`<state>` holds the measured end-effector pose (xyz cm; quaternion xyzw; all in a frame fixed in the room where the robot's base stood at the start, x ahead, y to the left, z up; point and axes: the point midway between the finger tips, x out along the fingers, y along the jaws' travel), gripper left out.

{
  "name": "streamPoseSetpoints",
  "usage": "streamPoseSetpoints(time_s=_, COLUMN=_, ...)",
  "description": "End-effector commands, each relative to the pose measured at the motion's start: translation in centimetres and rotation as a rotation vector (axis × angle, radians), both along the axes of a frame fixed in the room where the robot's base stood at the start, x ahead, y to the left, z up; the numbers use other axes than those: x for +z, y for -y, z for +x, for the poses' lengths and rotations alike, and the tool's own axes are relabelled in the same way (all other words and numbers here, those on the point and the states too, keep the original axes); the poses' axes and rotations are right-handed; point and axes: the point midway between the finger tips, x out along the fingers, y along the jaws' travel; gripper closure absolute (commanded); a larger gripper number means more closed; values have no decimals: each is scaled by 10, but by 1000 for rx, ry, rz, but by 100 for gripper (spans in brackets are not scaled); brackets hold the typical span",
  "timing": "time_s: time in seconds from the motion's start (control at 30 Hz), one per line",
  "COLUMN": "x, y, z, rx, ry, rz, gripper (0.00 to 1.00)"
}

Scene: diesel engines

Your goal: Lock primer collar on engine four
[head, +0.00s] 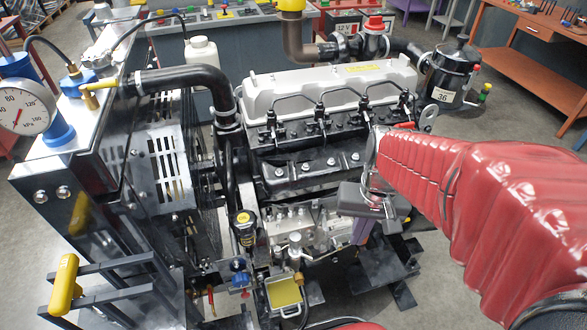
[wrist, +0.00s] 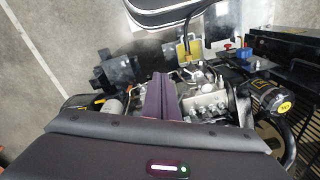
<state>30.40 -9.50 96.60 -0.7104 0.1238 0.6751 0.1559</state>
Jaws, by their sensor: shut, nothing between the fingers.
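The engine (head: 330,85) fills the middle of the head view, with a light grey valve cover on top. Its injection pump (head: 320,230) sits low on the near side and also shows in the wrist view (wrist: 205,104). A small silver round fitting (head: 296,239) stands at the pump's front and may be the primer; I cannot make out its collar. My gripper (head: 362,231) hangs beside the pump's right end, its purple fingers shut and empty. In the wrist view the fingers (wrist: 161,86) point towards the pump area and hide part of it. No engine number four is readable.
A yellow-filled tray (head: 285,293) and a blue knob (head: 238,270) lie low in front. A black-and-yellow cap (head: 243,218) stands left of the pump. The radiator housing (head: 165,160) and a pressure gauge (head: 22,108) are at left. A black canister (head: 450,75) marked 36 stands at back right.

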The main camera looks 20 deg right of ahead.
Motion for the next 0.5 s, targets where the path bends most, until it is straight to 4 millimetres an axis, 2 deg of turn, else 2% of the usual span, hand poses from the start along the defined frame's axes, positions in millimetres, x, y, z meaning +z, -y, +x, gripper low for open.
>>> streamPoseSetpoints(time_s=0.5, x=-59, y=23, z=-13, rx=-139, ry=-191, rz=183, gripper=100)
